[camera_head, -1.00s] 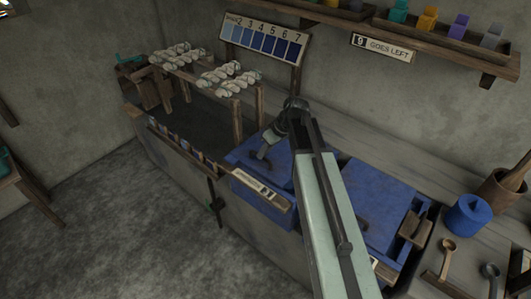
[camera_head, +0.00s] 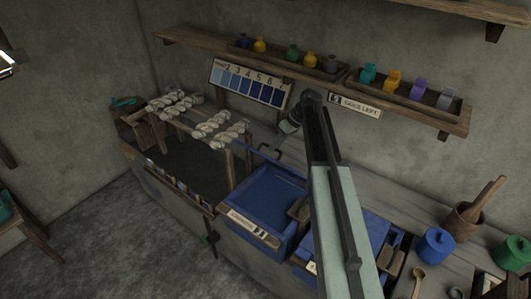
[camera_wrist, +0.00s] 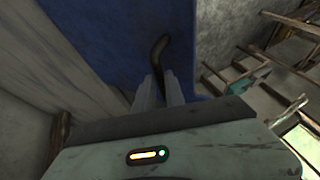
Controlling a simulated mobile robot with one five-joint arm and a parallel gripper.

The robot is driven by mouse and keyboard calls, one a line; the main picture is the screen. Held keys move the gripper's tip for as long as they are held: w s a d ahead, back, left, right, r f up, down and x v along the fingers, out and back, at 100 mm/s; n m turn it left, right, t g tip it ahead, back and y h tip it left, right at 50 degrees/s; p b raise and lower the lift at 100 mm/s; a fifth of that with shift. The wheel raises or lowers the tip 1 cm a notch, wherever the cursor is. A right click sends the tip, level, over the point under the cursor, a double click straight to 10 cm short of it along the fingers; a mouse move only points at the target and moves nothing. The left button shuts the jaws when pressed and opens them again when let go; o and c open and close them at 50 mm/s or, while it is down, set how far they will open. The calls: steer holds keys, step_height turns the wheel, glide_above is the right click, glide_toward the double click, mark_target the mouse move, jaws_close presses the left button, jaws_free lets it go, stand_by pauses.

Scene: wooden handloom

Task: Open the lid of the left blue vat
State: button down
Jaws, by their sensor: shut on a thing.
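The left blue vat (camera_head: 250,239) stands open at the front, with its blue inside showing. Its blue lid (camera_head: 256,158) is swung up along the back edge and shows nearly edge-on as a thin strip. In the wrist view the lid (camera_wrist: 110,30) is a broad blue panel with a dark curved handle (camera_wrist: 161,46). My gripper (camera_wrist: 160,84) is shut on that handle. In the head view my gripper (camera_head: 287,130) is above and behind the vat, and my arm hides part of the area to its right.
The right blue vat (camera_head: 375,232) is covered, partly behind my arm. Skeins (camera_head: 215,127) hang on a wooden rack at left. A shelf (camera_head: 330,75) with small bottles and a numbered shade card (camera_head: 245,82) are on the wall behind. Blue (camera_head: 435,248) and green jars stand at right.

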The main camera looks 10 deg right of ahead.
steer(key=w+d+r+p, duration=0.1)
steer(key=w+d, duration=0.3)
steer(key=d, duration=0.1)
steer(key=shift+w+d+r, duration=0.15)
steer(key=shift+d+r, duration=0.05)
steer(key=shift+d, duration=0.05)
steer(key=c, duration=1.8)
jaws_free()
steer(key=o, duration=0.3)
steer(key=shift+w+f+p, duration=0.25)
steer(key=shift+p, duration=0.05)
steer(key=shift+o, duration=0.2)
steer(key=shift+s+a+r, duration=0.1)
steer(key=shift+r, duration=0.05)
steer(key=p+v, duration=0.7)
steer(key=shift+r, duration=0.35)
